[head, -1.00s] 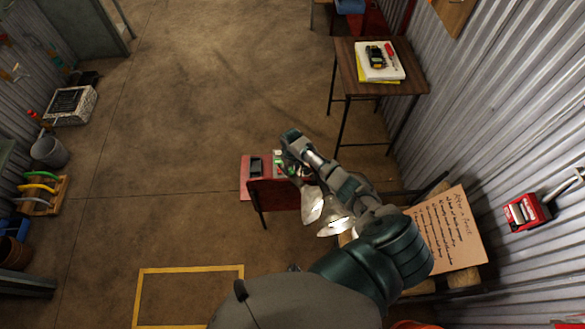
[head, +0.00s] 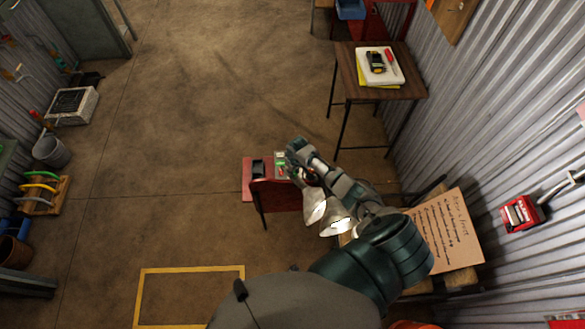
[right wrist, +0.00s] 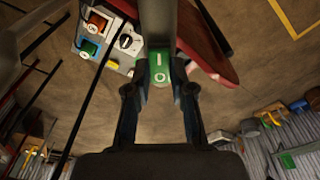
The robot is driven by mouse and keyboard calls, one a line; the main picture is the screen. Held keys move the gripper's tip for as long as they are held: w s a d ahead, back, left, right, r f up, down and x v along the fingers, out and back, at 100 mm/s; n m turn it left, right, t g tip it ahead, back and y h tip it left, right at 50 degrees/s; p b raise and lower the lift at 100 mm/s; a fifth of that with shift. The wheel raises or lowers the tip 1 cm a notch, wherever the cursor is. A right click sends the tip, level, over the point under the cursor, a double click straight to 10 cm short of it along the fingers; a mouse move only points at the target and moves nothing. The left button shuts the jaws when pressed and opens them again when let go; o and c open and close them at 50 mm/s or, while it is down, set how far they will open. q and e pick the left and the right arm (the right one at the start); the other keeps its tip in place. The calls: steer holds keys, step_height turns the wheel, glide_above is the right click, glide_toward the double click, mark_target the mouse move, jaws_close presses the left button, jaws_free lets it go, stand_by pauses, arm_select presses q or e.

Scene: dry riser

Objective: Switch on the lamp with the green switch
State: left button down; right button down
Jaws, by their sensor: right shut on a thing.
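A green switch (right wrist: 160,66) with white I and O marks shows in the right wrist view, between the fingers of my right gripper (right wrist: 161,88). The fingers are shut on it; a dark bar hides part of the view above it. The switch sits at the edge of a pale switch box (right wrist: 113,60), which shows in the head view (head: 281,158) beside my right gripper (head: 294,165). Two metallic lamp shades (head: 314,207) (head: 338,226) show below the gripper, partly behind my arm. The lower shade has a bright white patch; I cannot tell which lamp the switch serves.
A lettered board (head: 447,230) and corrugated wall are at right; open floor lies left.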

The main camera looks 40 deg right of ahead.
mark_target(297, 175)
steer(key=shift+s+a+f, duration=0.1)
steer(key=shift+s+f, duration=0.15)
arm_select(q)
steer(key=shift+a, duration=0.4)
arm_select(e)
steer(key=c, duration=1.2)
jaws_free()
steer(key=shift+o, duration=1)
steer(key=shift+d, duration=0.2)
steer(key=shift+w, duration=0.1)
steer(key=shift+a+r, duration=0.1)
steer(key=shift+r, duration=0.25)
arm_select(q)
steer(key=shift+d, duration=0.4)
arm_select(e)
step_height(297, 175, up, 11)
steer(key=s, duration=0.1)
steer(key=shift+s+d, duration=0.2)
